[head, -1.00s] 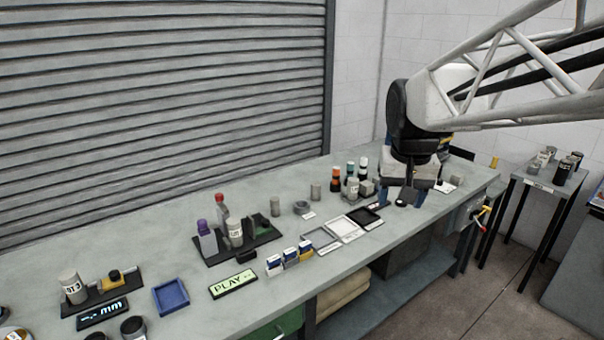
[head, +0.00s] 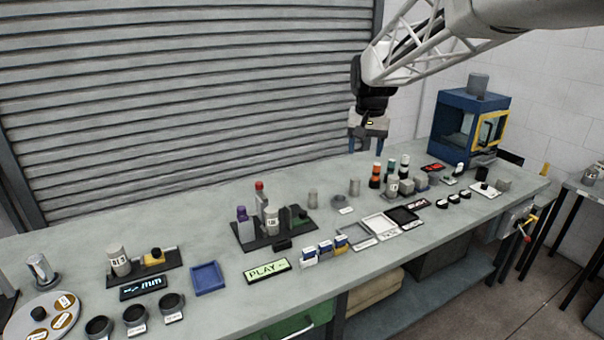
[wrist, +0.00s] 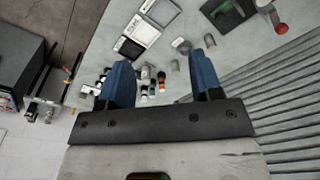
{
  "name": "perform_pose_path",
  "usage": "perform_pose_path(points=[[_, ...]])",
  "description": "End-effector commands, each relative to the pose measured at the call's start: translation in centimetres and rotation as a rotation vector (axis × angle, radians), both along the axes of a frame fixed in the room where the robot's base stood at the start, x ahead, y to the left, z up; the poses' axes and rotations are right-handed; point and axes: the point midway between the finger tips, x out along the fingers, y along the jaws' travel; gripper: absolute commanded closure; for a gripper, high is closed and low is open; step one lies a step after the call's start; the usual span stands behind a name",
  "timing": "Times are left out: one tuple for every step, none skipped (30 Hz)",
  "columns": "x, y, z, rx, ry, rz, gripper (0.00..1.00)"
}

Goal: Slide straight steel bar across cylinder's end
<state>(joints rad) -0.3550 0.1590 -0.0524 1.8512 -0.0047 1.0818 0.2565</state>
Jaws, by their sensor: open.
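My gripper (head: 366,147) hangs above the back of the bench, its two blue fingers apart with nothing between them. The fingers also show open in the wrist view (wrist: 161,68). I cannot tell which cylinder the task means. I cannot pick out a straight steel bar for certain in either view.
A black fixture (head: 262,238) with red- and purple-topped parts stands left of the cylinders. Orange- and green-banded bottles (head: 376,175) stand to the right. A blue cabinet (head: 451,125) stands at the back right. Flat trays (head: 380,225) lie in front. The back left of the bench is clear.

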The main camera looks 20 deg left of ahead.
Motion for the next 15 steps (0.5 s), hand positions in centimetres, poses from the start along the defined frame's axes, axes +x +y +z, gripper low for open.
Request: perform_pose_path(points=[[0.9,1.2,-0.4,-0.001,0.005,0.005,0.41],[1.4,1.8,-0.6,-0.001,0.006,0.007,0.41],[2.1,2.6,-0.8,-0.002,0.009,0.01,0.41],[2.5,3.3,-1.0,-0.002,0.011,0.012,0.41],[3.0,4.0,-1.2,-0.003,0.012,0.014,0.41],[3.6,4.8,-1.4,-0.003,0.015,0.016,0.41],[4.1,5.5,-1.7,-0.003,0.017,0.017,0.41],[4.5,6.1,-1.8,-0.004,0.019,0.018,0.41],[5.1,7.0,-2.2,-0.004,0.022,0.021,0.41],[5.5,7.7,-2.4,-0.005,0.024,0.023,0.41],[5.9,8.4,-2.6,-0.005,0.025,0.025,0.41],[6.4,9.3,-3.0,-0.007,0.029,0.028,0.41],[6.9,10.0,-3.1,-0.006,0.03,0.03,0.41],[7.3,10.7,-3.4,-0.007,0.032,0.031,0.41],[7.8,11.6,-3.8,-0.008,0.035,0.034,0.41]])
